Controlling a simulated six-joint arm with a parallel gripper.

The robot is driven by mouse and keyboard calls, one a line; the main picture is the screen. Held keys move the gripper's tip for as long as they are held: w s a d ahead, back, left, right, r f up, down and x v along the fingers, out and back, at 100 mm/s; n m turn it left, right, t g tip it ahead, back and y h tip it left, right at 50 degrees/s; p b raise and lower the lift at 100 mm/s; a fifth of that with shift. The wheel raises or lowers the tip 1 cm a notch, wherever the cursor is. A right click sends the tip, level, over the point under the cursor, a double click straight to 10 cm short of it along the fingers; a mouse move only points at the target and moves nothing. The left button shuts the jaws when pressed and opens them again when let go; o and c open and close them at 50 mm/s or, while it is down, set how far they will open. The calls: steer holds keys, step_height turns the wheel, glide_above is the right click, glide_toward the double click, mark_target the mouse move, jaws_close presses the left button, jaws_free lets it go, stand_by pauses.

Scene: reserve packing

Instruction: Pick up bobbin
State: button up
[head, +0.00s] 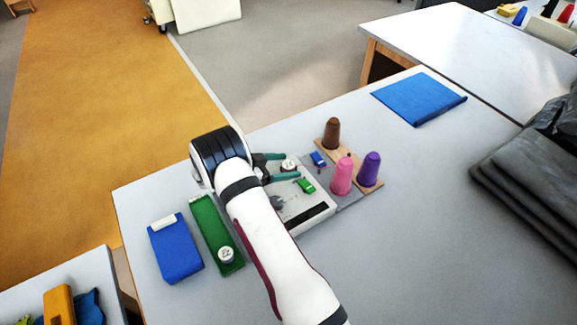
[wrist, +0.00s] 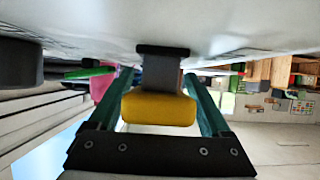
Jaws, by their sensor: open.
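My gripper (head: 288,167) has green fingers and is low over the pale tray (head: 318,217), pointing right. In the wrist view my gripper (wrist: 167,82) is open, its fingers on either side of a small piece with a yellow end (wrist: 158,108), a grey middle and a black end against the surface. I see no clear grip on it. In the head view a small white-topped round piece (head: 288,164) shows between the fingertips. A similar white-topped piece (head: 226,255) stands on the green strip (head: 208,225). I cannot tell for sure which is the bobbin.
Brown (head: 332,133), pink (head: 342,176) and purple (head: 371,169) cones stand just right of the tray. A green block (head: 305,185) and a grey piece (head: 277,203) are close to my gripper. A blue box (head: 175,250) is at left. The table's right-hand middle is clear.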

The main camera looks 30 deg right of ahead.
jaws_close()
stand_by(0.3)
